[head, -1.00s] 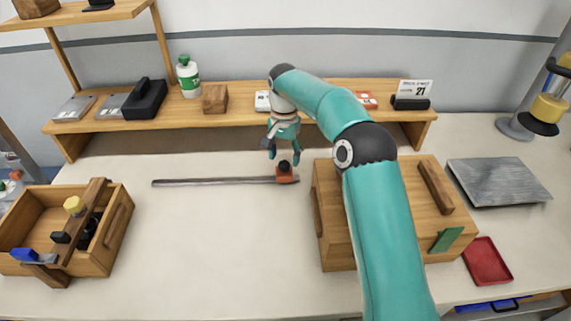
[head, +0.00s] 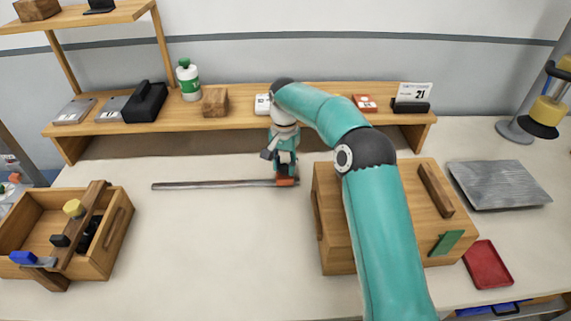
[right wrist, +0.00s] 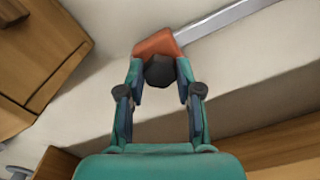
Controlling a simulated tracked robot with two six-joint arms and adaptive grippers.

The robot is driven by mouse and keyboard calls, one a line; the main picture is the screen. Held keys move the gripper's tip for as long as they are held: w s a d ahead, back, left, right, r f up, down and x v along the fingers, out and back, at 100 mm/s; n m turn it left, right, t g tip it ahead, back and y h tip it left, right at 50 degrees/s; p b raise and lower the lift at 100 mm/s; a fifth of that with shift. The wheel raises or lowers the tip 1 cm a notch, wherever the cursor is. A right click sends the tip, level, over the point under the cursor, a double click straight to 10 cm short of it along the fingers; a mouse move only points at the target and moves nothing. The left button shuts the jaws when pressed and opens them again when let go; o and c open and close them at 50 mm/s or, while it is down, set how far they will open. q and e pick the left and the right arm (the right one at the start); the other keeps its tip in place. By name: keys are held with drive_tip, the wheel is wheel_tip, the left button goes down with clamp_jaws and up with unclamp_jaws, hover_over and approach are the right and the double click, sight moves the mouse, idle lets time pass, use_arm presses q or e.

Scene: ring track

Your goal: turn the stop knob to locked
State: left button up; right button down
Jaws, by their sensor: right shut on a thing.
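The stop is an orange block (head: 287,182) at the right end of a grey metal rail (head: 212,184) on the table. Its dark knob (right wrist: 160,71) shows in the right wrist view, on top of the orange block (right wrist: 155,45). My right gripper (head: 284,172) is over the stop, pointing down. In the right wrist view its fingers (right wrist: 160,75) are shut on the knob, one on each side. The gripper hides most of the knob in the head view. I cannot read whether the knob is locked. My left gripper is not in view.
A wooden box (head: 333,240) stands close to the right of the stop. A wooden shelf (head: 240,115) with several objects runs along the back. A wooden tool caddy (head: 118,232) is at the left. The table's middle front is clear.

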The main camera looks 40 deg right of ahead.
drive_tip(key=shift+d+m, duration=0.1)
drive_tip(key=shift+m, duration=0.3)
drive_tip(key=shift+m+p, duration=0.4)
drive_tip(key=shift+m, duration=0.2)
drive_tip(key=shift+m+p, duration=0.3)
drive_tip(key=shift+m, duration=0.9)
drive_tip(key=m, duration=0.5)
drive_tip(key=shift+s+m, duration=0.1)
drive_tip(key=shift+m, duration=0.2)
drive_tip(key=c, duration=0.8)
unclamp_jaws()
drive_tip(key=shift+o, duration=0.2)
drive_tip(key=shift+r, duration=0.15)
